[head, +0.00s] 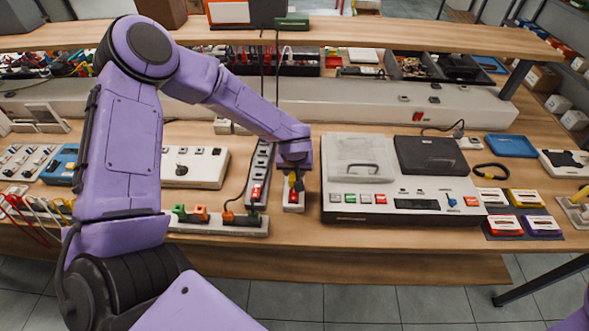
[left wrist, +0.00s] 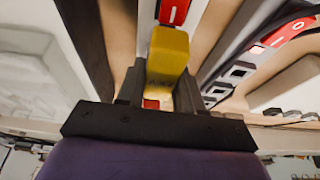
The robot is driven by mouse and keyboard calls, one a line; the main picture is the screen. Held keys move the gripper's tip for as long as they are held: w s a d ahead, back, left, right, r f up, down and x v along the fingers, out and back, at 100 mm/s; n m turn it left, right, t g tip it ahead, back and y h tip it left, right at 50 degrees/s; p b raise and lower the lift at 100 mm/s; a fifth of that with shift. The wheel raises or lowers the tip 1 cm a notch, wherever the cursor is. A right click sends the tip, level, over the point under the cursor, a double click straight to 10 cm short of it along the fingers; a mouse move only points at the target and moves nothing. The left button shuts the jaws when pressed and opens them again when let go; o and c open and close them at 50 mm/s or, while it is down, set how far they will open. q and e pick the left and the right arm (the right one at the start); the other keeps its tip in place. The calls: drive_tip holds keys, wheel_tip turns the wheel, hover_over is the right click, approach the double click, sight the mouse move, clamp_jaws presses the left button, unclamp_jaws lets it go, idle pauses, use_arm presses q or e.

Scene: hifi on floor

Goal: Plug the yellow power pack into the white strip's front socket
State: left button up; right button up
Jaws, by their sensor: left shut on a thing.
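The yellow power pack (left wrist: 168,50) is between the fingers of my left gripper (left wrist: 160,92), which is shut on it. A small red patch shows close to the palm. In the head view my left gripper (head: 293,180) points down at the white strip (head: 293,208), right over its red switch (head: 293,196), and hides most of the pack. In the left wrist view the strip's red switch (left wrist: 174,12) lies just beyond the pack. The front socket is hidden, so I cannot tell whether the pack touches or sits in it. My right gripper is out of view.
A longer strip (head: 260,160) with a red switch stands close on the left. A strip with coloured plugs (head: 215,222) lies at front left. A large white hifi unit (head: 400,208) stands close on the right. Bare wood (head: 290,240) shows in front of the white strip.

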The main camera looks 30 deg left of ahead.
use_arm(q)
drive_tip(key=shift+f+p, duration=0.2)
drive_tip(key=shift+p, duration=1)
idle(2.9)
drive_tip(key=o, duration=1.1)
drive_tip(key=v, duration=1)
drive_tip(key=shift+s+d+r, duration=0.1)
drive_tip(key=shift+s+r, duration=0.05)
drive_tip(key=shift+r, duration=0.05)
drive_tip(key=shift+r+p, duration=2.5)
drive_tip(key=shift+r, duration=0.5)
drive_tip(key=shift+f, duration=0.1)
